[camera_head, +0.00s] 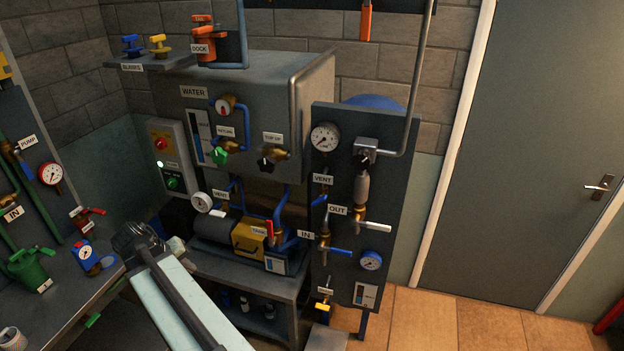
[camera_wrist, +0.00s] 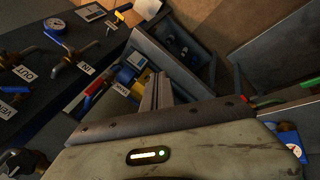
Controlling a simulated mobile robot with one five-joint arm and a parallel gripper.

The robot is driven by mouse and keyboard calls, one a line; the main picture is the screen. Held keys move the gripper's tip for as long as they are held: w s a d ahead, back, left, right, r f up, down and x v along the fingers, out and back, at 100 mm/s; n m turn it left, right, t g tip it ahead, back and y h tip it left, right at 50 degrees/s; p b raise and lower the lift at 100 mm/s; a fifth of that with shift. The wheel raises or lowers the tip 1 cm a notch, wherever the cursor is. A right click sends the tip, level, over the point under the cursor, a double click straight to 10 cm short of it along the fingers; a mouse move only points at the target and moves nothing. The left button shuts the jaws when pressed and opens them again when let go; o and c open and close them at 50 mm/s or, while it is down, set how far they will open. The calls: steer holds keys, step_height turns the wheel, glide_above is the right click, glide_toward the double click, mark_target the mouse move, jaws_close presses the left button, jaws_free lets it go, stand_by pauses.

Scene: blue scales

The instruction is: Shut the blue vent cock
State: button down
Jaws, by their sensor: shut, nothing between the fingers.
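On the dark panel at the right of the head view, a small brass vent cock with a blue lever (camera_head: 319,201) sits just under a VENT label (camera_head: 323,179). Its lever looks slanted across the pipe; its exact angle is too small to tell. My gripper (camera_head: 135,240) is over the bench side at lower left, well apart from the cock. Its fingers (camera_wrist: 157,90) are together and empty in the wrist view.
The IN valve (camera_head: 338,251) below also has a blue lever. The OUT valve (camera_head: 375,225) has a white one. A yellow pump (camera_head: 248,238) with a red lever stands left of the panel. The bench (camera_head: 75,300) holds a blue gauge and green valve.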

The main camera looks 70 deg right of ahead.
steer(key=s+d+r+m+g+h+p, duration=0.2)
steer(key=s+d+r+m+p, duration=0.1)
steer(key=s+d+r, duration=0.85)
steer(key=s+d+r+m+g+h+p, duration=0.3)
steer(key=s+d+r, duration=0.45)
steer(key=d, duration=0.65)
steer(key=b, duration=0.5)
glide_toward(322, 198)
steer(key=d, duration=0.4)
steer(key=shift+s+d+f+m+y+b, duration=0.2)
steer(key=shift+s+f+b, duration=0.15)
steer(key=shift+f+b, duration=0.15)
steer(key=shift+s+d+f+m+y+b, duration=0.1)
steer(key=shift+s+d+f+y+b, duration=0.1)
steer(key=shift+s+f+b, duration=0.6)
steer(key=shift+s+b, duration=0.05)
steer(key=shift+b, duration=0.05)
steer(key=shift+a+r, duration=0.1)
